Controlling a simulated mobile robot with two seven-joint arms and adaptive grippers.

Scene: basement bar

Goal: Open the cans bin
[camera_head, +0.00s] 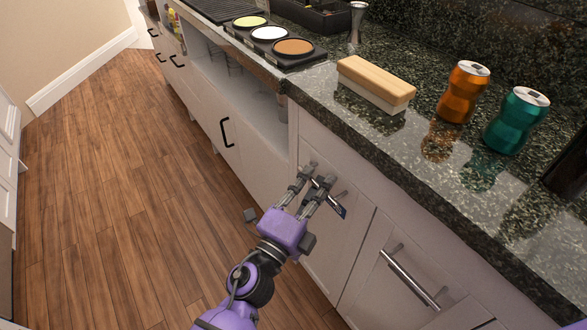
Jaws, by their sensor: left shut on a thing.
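My left gripper (326,183) reaches up from the bottom and is shut on the metal bar handle (338,209) of a white cabinet front (335,250) below the counter. The fingers hide part of this handle. The front looks flush with its neighbours. To its right is another white front (375,300) with a silver bar handle (410,279). I see no label that tells which front is the cans bin. An orange can (463,93) and a teal can (517,121) stand upright on the counter. My right gripper is not in view.
The dark granite counter (430,170) overhangs the fronts. On it are a wood-topped brush (375,84) and a tray of three round coloured discs (269,34). A cabinet front with a black handle (226,133) is further left. The wooden floor (120,190) on the left is clear.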

